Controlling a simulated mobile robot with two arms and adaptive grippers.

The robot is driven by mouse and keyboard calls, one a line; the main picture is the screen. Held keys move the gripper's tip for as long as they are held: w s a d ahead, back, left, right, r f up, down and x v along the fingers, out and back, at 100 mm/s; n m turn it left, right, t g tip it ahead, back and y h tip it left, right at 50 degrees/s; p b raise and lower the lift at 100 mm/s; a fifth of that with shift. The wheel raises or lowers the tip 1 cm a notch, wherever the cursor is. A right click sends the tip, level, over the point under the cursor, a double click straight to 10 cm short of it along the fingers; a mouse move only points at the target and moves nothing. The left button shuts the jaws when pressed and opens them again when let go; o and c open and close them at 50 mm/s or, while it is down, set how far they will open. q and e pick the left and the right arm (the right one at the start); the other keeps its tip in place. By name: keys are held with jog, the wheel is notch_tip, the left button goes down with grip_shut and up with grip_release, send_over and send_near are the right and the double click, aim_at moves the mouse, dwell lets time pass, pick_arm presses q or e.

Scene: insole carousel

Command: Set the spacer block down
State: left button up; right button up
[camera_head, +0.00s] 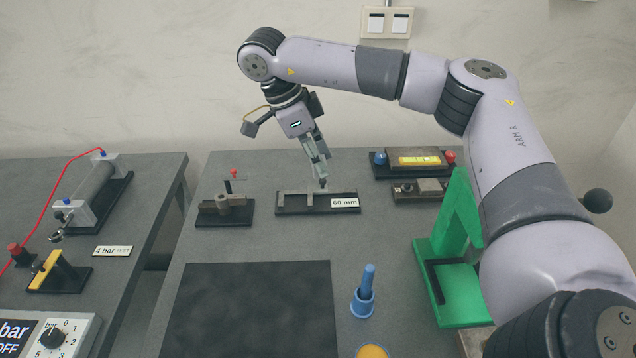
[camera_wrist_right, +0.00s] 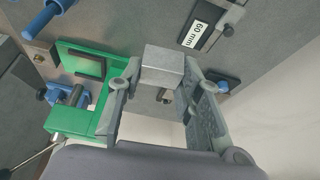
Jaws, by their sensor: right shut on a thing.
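My right gripper (camera_head: 319,172) points down over the dark block holder labelled 60 mm (camera_head: 289,208) in the head view. In the right wrist view, the right gripper (camera_wrist_right: 160,84) is shut on a grey metal spacer block (camera_wrist_right: 163,62) between its two fingers. I cannot make out the block clearly in the head view, nor whether it touches the holder. The 60 mm label (camera_wrist_right: 196,34) shows beyond the block in the wrist view. My left gripper is in neither view.
A small clamp fixture (camera_head: 224,209) stands left of the holder. A black tray with blue and red knobs (camera_head: 385,173) lies at the back right. A green bracket (camera_head: 459,300), a blue peg in a stand (camera_head: 364,298) and a black mat (camera_head: 255,310) lie nearer.

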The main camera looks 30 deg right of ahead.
jog(key=shift+r, duration=0.85)
jog(key=shift+a+n, duration=0.4)
jog(key=shift+n, duration=0.2)
jog(key=s+a+n+t+y, duration=0.1)
jog(key=s+a+n+t, duration=0.2)
jog(key=a+n, duration=0.3)
jog(key=s+a+n+t+y, duration=0.1)
jog(key=s+a+n+t, duration=0.2)
jog(key=n, duration=0.9)
jog(key=s+a, duration=0.3)
jog(key=shift+a+r+n+y, duration=0.2)
jog(key=shift+a+n+y, duration=0.1)
jog(key=shift+n, duration=0.1)
